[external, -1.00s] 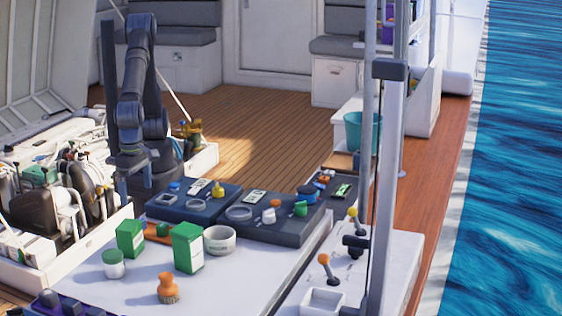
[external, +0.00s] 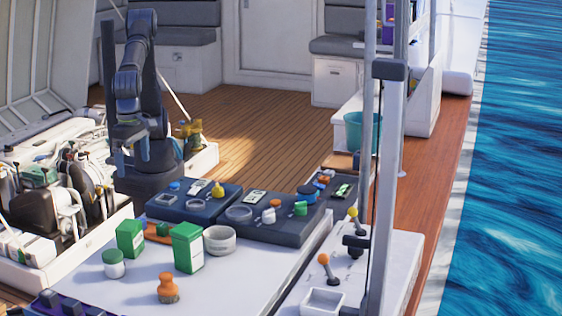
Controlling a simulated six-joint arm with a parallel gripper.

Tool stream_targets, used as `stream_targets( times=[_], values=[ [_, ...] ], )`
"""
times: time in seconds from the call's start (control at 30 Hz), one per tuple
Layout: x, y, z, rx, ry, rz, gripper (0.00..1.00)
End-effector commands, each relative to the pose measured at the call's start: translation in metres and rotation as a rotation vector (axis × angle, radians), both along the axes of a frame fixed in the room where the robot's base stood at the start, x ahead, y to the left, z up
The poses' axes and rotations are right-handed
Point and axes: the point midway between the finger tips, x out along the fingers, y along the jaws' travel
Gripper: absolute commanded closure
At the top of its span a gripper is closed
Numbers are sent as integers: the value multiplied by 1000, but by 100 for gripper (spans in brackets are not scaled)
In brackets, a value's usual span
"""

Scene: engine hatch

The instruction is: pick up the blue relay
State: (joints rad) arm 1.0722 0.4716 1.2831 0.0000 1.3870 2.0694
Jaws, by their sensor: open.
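I cannot tell for sure which thing is the blue relay at this size. A small blue piece (external: 174,186) lies at the back of the left dark tray (external: 168,214). A darker blue round piece (external: 307,191) lies near the back of the right dark tray (external: 290,236). Dark violet-blue blocks (external: 72,304) stand at the bottom left corner, partly cut off. My gripper (external: 131,162) points down with open, empty jaws, in front of my arm's base and to the left of the trays. It is above the table height and touches nothing that I can see.
Green boxes (external: 187,248), a white roll (external: 219,240), a green-lidded jar (external: 114,264) and an orange brush (external: 168,288) stand on the white table (external: 230,285). The open engine hatch (external: 60,220) is at left. A metal post (external: 385,200) rises at right.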

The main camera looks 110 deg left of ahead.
Motion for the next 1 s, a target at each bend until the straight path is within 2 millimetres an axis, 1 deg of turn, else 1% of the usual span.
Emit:
stream_targets(
  times=[0.27, 0.37, 0.4, 0.47, 0.5, 0.53, 0.77, 0.87, 0.97, 1.0],
  values=[
    [0, 0, 0, 0, 0, 0, 0],
    [0, 0, 0, 0, 0, 0, 18],
    [0, 0, 0, 0, 0, 0, 26],
    [0, 0, 0, 0, 0, 0, 37],
    [0, 0, 0, 0, 0, 0, 45],
    [0, 0, 0, 0, 0, 0, 49],
    [0, 0, 0, 0, 0, 0, 49],
    [0, 1, 0, -8, 2, 28, 49],
    [1, 7, 0, -35, 11, 135, 49],
    [1, 10, -1, -53, 18, 202, 49]
  ],
)
